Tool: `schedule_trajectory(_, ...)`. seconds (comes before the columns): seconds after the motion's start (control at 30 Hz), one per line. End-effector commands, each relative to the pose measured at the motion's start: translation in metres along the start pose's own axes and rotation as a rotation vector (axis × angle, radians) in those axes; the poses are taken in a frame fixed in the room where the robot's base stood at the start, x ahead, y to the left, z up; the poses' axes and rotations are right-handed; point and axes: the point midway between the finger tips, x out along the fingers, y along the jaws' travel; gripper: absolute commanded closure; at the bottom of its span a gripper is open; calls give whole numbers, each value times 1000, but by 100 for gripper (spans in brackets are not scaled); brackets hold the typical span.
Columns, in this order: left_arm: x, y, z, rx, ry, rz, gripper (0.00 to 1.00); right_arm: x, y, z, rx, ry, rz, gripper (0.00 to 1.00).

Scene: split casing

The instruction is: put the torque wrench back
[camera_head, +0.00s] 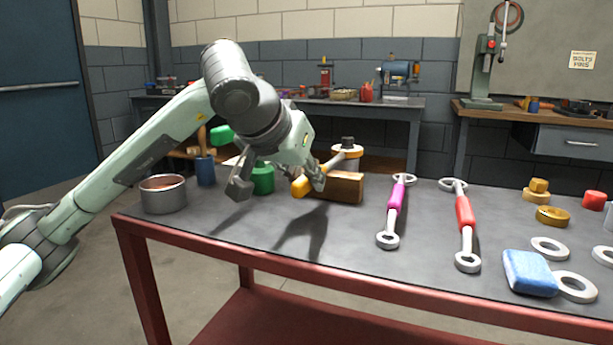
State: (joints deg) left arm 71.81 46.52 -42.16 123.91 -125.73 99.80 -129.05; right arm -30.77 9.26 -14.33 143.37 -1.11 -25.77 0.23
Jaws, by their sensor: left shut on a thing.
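The orange-handled wrench (301,186), which I take for the torque wrench, runs up and right from my left gripper (280,186). Its far end is at a tan ring with a dark bolt head (347,142), above a brown block (342,188). I cannot tell whether the wrench end is around the bolt or only in front of it. My left gripper reaches down from the left and is shut on the wrench handle; its fingers hide part of it. My right gripper is not in view.
A magenta wrench (396,205) and a red wrench (464,215) lie to the right on the grey table. A blue block (528,272), pale rings and brass parts lie further right. A metal pot (162,194), a blue cylinder (206,171) and a green cylinder (263,179) stand left.

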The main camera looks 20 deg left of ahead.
Motion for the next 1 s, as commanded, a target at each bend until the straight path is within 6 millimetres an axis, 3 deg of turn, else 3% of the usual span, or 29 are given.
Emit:
schedule_trajectory(0.17, 4, 0, 5, 1, -10, -1, 100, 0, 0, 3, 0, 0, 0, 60)
schedule_trajectory(0.2, 4, 0, 5, 1, -10, -1, 80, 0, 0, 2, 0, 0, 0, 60)
schedule_trajectory(0.37, 3, 0, 4, 0, -7, -1, 60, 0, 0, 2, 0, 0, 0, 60)
schedule_trajectory(0.67, 2, 0, 3, 1, -8, 0, 59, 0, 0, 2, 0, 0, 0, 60)
schedule_trajectory(1.0, -28, 0, -31, 0, 0, -1, 59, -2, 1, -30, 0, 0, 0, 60)
